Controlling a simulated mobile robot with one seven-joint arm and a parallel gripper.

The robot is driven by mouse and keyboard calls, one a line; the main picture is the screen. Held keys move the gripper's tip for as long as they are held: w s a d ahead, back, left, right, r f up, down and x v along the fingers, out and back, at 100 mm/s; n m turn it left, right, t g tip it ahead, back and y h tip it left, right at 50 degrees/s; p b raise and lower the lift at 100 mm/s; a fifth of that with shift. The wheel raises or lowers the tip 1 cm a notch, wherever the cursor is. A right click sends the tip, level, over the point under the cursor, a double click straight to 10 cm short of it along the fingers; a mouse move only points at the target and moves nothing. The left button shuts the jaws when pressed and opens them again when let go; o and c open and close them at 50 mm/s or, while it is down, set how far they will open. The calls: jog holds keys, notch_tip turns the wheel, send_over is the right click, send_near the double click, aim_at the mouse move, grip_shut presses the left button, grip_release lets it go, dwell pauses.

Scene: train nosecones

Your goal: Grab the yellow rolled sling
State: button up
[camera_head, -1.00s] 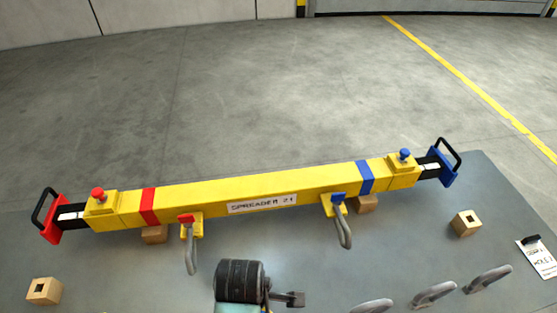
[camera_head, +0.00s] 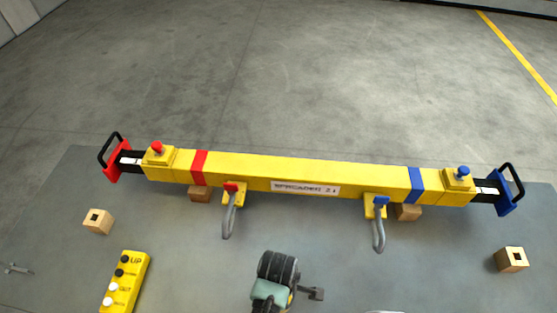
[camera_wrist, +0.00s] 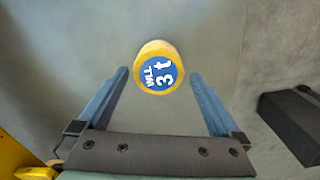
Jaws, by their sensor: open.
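The yellow rolled sling (camera_wrist: 160,68) shows in the wrist view as a short yellow roll with a blue round end label reading "WLL 3t". It lies ahead of my gripper (camera_wrist: 159,76), between the lines of its two blue fingers. The fingers are spread wide, with a gap on each side of the roll, and hold nothing. I cannot tell how far the roll is beyond the fingertips. The head view does not show the sling; my dark wrist shows there at the bottom middle, and my fingers are hidden.
The yellow spreader beam (camera_head: 260,172) lies across the grey table (camera_head: 180,250), with hooks hanging toward me. A yellow pendant control (camera_head: 125,282) lies at the lower left. Wooden blocks (camera_head: 98,221) (camera_head: 511,259) sit at both sides. A black object (camera_wrist: 290,122) stands right in the wrist view.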

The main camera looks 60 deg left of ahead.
jog(key=shift+f, duration=1.7)
jog(key=shift+c, duration=0.3)
jog(key=shift+w+a, duration=0.1)
jog(key=c, duration=1.4)
jog(key=shift+r, duration=0.1)
